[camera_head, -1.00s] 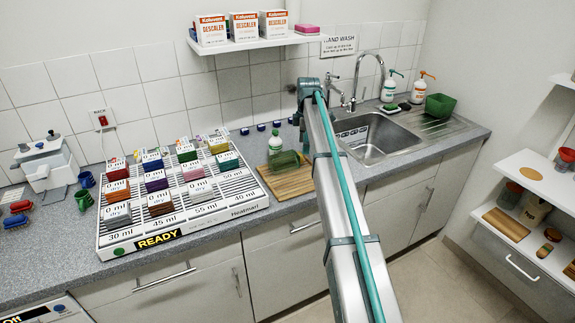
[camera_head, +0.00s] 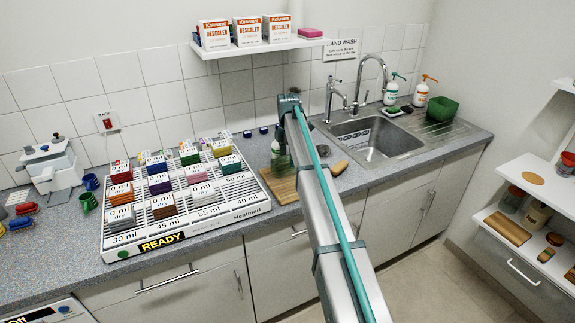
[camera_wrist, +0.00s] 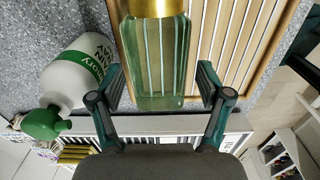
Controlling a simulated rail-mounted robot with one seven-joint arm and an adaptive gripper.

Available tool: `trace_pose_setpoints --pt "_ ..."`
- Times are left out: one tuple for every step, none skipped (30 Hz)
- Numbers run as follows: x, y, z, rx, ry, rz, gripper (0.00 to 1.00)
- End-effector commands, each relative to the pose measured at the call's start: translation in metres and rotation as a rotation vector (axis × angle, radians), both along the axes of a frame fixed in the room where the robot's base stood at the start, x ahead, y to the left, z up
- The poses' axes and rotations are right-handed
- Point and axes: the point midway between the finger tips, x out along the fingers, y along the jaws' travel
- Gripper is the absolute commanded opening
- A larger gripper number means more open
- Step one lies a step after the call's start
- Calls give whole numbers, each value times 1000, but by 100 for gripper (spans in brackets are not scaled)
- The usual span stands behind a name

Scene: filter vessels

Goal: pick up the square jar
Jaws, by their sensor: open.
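The square jar (camera_wrist: 155,62) is of clear green glass with a gold lid and shows upright in the wrist view's picture, cut off at the top edge. My gripper (camera_wrist: 160,84) is open, with one finger on each side of the jar's lower part in that view. Gaps show between the fingers and the glass; it is not held. In the head view my arm largely hides the jar and gripper near the slatted wooden board (camera_head: 283,188).
A white bottle with a green cap (camera_wrist: 75,75) is close to the left finger in the wrist view. A heated rack (camera_head: 185,228) of labelled blocks stands left of the board. The sink (camera_head: 370,137) lies to the right. A brown object (camera_head: 340,167) lies between them.

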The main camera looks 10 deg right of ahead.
Motion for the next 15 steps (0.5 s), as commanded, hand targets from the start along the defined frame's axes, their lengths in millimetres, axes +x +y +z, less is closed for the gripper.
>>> trace_pose_setpoints --pt "0 1 -4 0 2 0 77" --pt "0 1 -7 0 2 0 77" --pt "1 2 -13 0 2 0 77" --pt "1 2 -17 0 2 0 77" --pt "1 2 -22 0 3 0 77" --pt "1 2 -27 0 2 0 77" --pt "1 2 -31 1 1 0 77" --pt "1 2 -34 0 1 0 77" --pt "1 2 -37 0 1 0 77" --pt "1 2 -38 0 1 0 77" --pt "1 2 -39 0 1 0 77" --pt "1 2 -39 0 0 0 77" --pt "1 2 -39 0 0 -1 77" --pt "1 2 -39 0 0 -1 77" --pt "1 2 -39 0 0 -1 77"
